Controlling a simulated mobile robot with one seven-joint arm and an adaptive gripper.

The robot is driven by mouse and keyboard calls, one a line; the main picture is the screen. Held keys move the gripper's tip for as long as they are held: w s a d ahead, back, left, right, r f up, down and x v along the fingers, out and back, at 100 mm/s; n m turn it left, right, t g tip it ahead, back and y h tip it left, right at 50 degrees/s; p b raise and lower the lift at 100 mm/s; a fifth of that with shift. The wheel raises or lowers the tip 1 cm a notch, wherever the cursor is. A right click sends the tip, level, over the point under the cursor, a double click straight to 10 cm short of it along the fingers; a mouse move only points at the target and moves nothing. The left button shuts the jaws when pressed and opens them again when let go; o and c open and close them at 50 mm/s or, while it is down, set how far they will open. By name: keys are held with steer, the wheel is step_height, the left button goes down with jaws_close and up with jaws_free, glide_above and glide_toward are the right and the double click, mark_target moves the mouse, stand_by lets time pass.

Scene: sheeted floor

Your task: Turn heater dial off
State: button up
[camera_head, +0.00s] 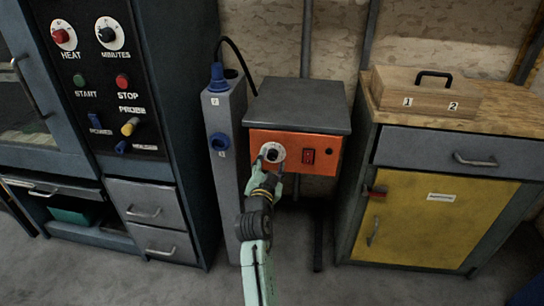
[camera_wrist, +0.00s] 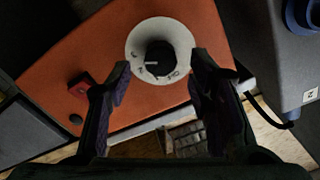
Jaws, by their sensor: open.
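The heater is a grey box with an orange front panel (camera_head: 318,160). Its dial is a black knob on a white round plate (camera_head: 272,152), on the left part of the panel. A red switch (camera_head: 308,156) sits to the right of the dial. In the wrist view the black dial (camera_wrist: 158,55) stands between and a little beyond the fingertips of my gripper (camera_wrist: 160,80), which is open. The fingers flank the dial plate and I see no contact with the knob. In the wrist view the red switch (camera_wrist: 82,90) is near the left finger.
A grey post with a blue valve (camera_head: 222,120) stands just left of the heater. A tall control cabinet (camera_head: 150,100) is further left. A yellow-door cabinet (camera_head: 430,215) with a wooden box (camera_head: 425,93) on top stands at right. Grey floor is clear in front.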

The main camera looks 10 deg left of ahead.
mark_target(273, 155)
steer(key=shift+w, duration=1.3)
steer(key=shift+c, duration=0.5)
jaws_close()
